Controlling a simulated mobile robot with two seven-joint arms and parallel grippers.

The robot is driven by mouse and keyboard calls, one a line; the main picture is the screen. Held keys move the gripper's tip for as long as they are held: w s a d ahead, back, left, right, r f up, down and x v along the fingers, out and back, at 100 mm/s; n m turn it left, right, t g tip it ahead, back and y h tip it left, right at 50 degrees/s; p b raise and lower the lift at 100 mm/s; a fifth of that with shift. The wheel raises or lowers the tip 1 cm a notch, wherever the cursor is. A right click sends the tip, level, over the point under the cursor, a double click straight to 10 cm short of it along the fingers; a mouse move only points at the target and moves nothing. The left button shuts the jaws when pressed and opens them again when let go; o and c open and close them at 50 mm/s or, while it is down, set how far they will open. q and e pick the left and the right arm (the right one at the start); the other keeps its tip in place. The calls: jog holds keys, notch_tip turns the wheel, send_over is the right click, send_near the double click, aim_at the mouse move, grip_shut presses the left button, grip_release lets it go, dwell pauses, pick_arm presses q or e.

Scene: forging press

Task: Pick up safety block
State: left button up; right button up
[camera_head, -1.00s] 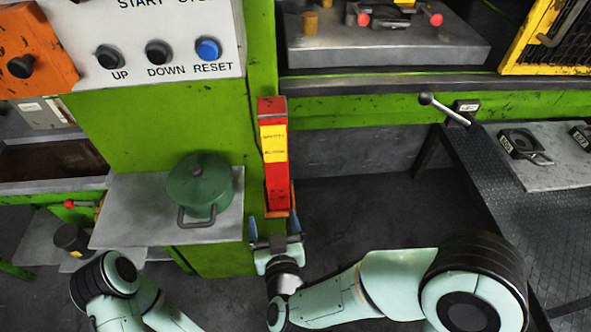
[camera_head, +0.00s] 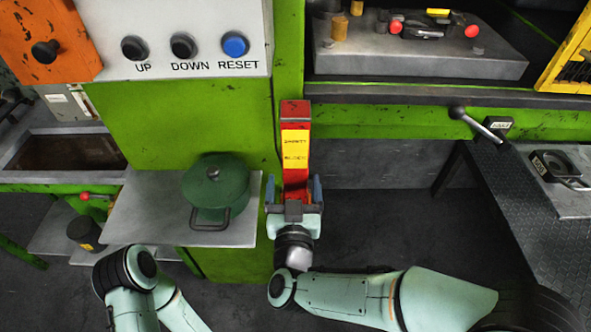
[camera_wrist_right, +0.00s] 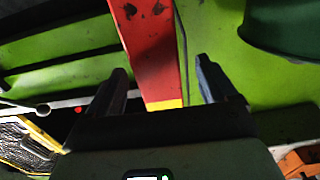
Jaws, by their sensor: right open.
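The safety block is an upright red bar with a yellow label (camera_head: 295,150), standing against the green press frame in the head view. In the right wrist view its red face (camera_wrist_right: 150,50) runs between my fingers, with a yellow strip at its near end. My right gripper (camera_head: 294,192) is open at the block's lower end, one finger on each side. In the wrist view the gripper (camera_wrist_right: 162,85) shows gaps between each finger and the block. The block's lower end is hidden by my gripper. My left arm shows at the bottom left, but its gripper is not in view.
A green lidded pot (camera_head: 216,188) stands on a grey shelf (camera_head: 140,215) left of the block. A black-knobbed lever (camera_head: 478,126) and a dark metal table (camera_head: 520,210) are at the right. A control panel (camera_head: 180,20) is above left. Open floor lies between block and table.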

aim_at(295, 180)
jog(key=w, duration=0.4)
jog(key=shift+w+d+f, duration=0.1)
jog(key=shift+d, duration=0.05)
grip_shut()
jog(key=shift+r, duration=0.2)
jog(key=shift+r, duration=0.1)
